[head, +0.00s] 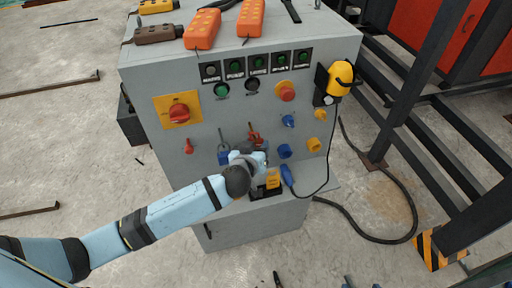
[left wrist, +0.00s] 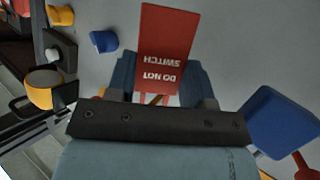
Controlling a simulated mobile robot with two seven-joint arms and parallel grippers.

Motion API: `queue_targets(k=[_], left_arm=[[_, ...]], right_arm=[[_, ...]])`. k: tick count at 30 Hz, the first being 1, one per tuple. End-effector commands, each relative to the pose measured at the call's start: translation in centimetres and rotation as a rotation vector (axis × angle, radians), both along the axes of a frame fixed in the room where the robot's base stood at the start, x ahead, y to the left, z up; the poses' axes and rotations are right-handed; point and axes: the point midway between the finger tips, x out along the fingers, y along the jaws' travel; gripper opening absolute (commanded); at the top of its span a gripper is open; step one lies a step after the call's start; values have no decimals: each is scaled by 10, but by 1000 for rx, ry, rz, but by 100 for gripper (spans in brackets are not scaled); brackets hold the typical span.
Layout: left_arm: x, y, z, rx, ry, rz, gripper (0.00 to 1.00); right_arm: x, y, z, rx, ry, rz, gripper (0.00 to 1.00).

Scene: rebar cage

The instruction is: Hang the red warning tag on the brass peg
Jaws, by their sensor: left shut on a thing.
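The red warning tag (left wrist: 165,40) shows in the left wrist view, its white lettering upside down. My left gripper (left wrist: 160,88) is shut on the tag's near end, with the rest standing out beyond the fingers. In the head view my left gripper (head: 258,156) is in front of the grey cabinet's lower panel. A small red piece (head: 254,137) at its tip is probably the tag. I cannot make out the brass peg in either view. My right gripper is not in view.
The grey cabinet (head: 150,75) carries a red rotary switch (head: 179,113), a blue padlock (head: 223,155), blue knobs (head: 285,151) and a yellow lamp (head: 340,76). A black cable (head: 385,240) lies on the floor at right. Orange handsets (head: 203,29) lie on top.

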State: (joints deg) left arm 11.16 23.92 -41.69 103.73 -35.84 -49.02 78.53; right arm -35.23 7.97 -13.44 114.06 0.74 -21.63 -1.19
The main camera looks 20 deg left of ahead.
Motion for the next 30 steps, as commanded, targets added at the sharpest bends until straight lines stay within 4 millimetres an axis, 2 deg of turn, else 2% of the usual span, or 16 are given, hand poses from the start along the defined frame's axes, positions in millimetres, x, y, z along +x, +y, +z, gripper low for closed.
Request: queue_targets(k=[6,7,10,11,19,22,26,30], left_arm=[[0,0,0,0,0,0,22],[0,0,0,0,0,0,52],[0,0,0,0,0,0,75],[0,0,0,0,0,0,77],[-1,0,0,0,1,0,77],[-8,0,0,-2,2,-1,77],[-28,-1,6,-3,3,-1,77],[-60,-1,16,-5,2,-1,77]], right_arm=[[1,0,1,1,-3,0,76],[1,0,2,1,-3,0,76],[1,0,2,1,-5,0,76],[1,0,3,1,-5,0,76],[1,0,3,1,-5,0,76],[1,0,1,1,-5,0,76],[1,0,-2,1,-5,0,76],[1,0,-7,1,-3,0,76]])
